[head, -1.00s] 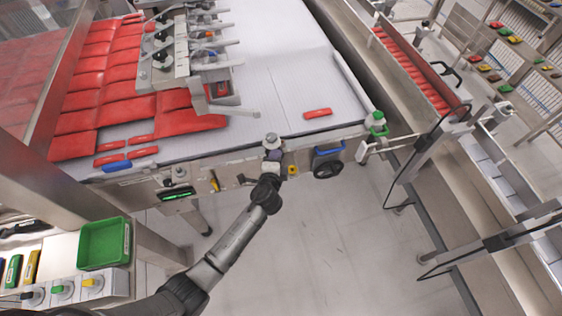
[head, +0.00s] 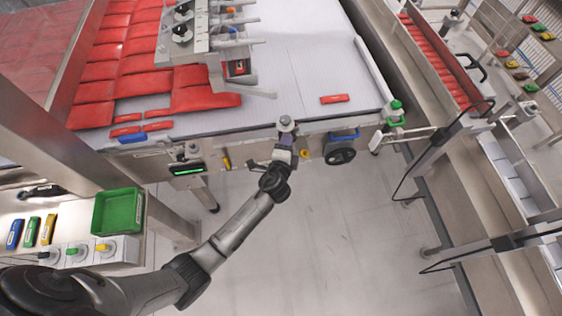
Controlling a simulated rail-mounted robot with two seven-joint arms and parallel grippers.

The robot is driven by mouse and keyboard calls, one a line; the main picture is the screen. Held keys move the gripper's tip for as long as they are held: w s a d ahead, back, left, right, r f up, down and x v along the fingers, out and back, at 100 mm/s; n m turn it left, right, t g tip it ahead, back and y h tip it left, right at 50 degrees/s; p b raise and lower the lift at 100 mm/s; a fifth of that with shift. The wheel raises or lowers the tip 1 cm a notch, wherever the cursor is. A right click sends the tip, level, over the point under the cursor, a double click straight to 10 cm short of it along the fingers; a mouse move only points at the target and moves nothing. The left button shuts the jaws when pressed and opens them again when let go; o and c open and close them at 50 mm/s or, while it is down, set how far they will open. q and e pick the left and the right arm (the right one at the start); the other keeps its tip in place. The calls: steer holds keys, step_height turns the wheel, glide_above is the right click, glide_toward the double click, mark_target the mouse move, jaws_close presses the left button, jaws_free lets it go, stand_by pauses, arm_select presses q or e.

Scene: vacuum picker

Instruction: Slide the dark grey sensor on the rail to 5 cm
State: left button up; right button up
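My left gripper (head: 284,152) is at the front edge of the white conveyor, up against the rail strip (head: 240,143) that runs along its side. A small dark grey-purple block (head: 286,141), which looks like the sensor, sits right at the fingertips, below a grey round knob (head: 286,124). The gripper and my wrist partly cover the block. I cannot tell whether the fingers are closed on it. Any scale marks on the rail are too small to read. My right gripper is not in view.
A black handwheel (head: 340,156) is just right of the gripper. A green-lit display (head: 187,170) and a yellow handle (head: 226,163) are to its left. A green bin (head: 118,212) stands at lower left. The floor below is clear.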

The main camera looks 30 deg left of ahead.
arm_select(q)
steer(key=v, duration=1.1)
steer(key=shift+s+p, duration=0.3)
steer(key=shift+s, duration=0.05)
